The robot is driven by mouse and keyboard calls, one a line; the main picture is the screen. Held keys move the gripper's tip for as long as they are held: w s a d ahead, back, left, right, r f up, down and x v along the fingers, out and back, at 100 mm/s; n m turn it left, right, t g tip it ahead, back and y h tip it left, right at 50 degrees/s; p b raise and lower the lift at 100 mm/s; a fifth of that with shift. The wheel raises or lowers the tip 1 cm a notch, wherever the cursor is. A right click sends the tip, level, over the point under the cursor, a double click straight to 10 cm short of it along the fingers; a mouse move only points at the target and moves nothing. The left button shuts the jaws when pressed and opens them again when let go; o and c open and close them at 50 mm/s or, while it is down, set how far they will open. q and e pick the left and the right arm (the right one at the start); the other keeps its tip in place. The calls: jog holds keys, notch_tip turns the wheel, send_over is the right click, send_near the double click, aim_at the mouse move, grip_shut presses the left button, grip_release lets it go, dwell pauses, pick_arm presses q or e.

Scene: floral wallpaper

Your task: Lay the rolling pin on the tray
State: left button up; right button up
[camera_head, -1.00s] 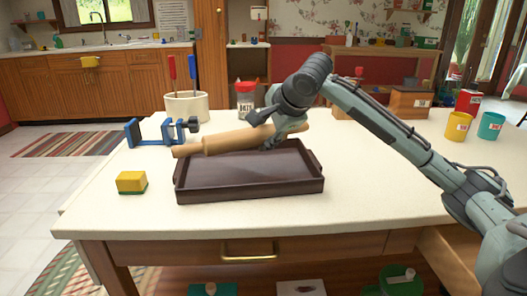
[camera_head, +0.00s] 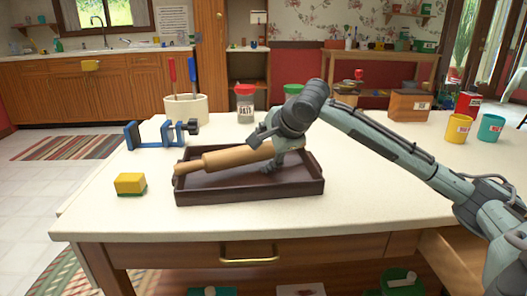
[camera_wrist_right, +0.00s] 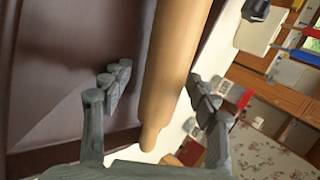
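The wooden rolling pin (camera_head: 235,157) lies across the dark brown tray (camera_head: 250,192), a little aslant, its left handle at the tray's left rim. I cannot tell whether that handle rests on the rim. My right gripper (camera_head: 276,158) is at the pin's right part, low over the tray. In the right wrist view, the fingers of my right gripper (camera_wrist_right: 158,88) stand apart on both sides of the pin (camera_wrist_right: 172,75), with a gap showing at the left finger. The pin's right end is partly hidden by the gripper. My left gripper is not in view.
A yellow and green block (camera_head: 130,183) is left of the tray. A blue clamp (camera_head: 160,134), a white crock (camera_head: 187,108) with tools and a red-lidded jar (camera_head: 245,103) stand behind. Cups (camera_head: 458,128) are far right. The counter right of the tray is clear under my arm.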

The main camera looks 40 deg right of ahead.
jog(key=shift+s+r, duration=0.1)
jog(key=shift+r, duration=0.1)
jog(key=v, duration=1.1)
jog(key=shift+s+r, duration=0.25)
jog(key=shift+r, duration=0.05)
